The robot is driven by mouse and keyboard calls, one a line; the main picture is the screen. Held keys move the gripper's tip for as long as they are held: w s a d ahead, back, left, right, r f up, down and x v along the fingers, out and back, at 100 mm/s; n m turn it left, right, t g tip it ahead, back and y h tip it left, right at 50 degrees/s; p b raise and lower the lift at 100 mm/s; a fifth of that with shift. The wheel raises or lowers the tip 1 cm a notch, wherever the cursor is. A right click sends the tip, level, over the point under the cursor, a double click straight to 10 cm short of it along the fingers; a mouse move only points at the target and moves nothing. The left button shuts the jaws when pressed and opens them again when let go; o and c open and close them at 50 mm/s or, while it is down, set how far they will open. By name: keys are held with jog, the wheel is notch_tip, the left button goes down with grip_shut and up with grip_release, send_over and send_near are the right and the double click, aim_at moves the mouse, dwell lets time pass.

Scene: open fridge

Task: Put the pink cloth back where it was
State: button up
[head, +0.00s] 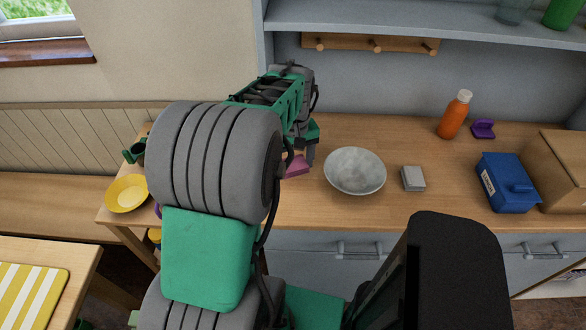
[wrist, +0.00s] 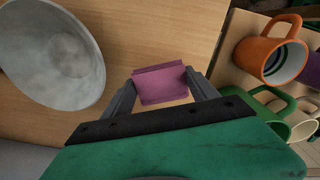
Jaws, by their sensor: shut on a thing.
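The pink cloth (wrist: 162,84) is a small folded purple-pink piece between the two fingers of my gripper (wrist: 162,92) in the wrist view. My gripper is shut on it, above the wooden counter. In the head view the cloth (head: 297,166) shows just left of the grey bowl, partly hidden by my arm. My gripper (head: 306,158) is also partly hidden there. I cannot tell whether the cloth touches the counter.
A grey bowl (head: 355,171) stands right of my gripper, with a small grey box (head: 413,178) beyond it. An orange mug (wrist: 284,54) and green mug (wrist: 270,108) stand on the other side. An orange bottle (head: 455,115) and blue box (head: 507,183) are farther right.

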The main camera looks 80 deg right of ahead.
aim_at(293, 171)
jog(key=shift+w+d+f+p, duration=0.15)
jog(key=shift+f+p, duration=0.1)
jog(key=shift+f, duration=0.75)
jog(key=shift+w+d+f+p, duration=0.1)
jog(key=shift+f+p, duration=0.1)
jog(key=shift+f, duration=0.75)
jog(key=shift+f, duration=0.2)
jog(key=o, duration=1.2)
jog(key=shift+r, duration=0.1)
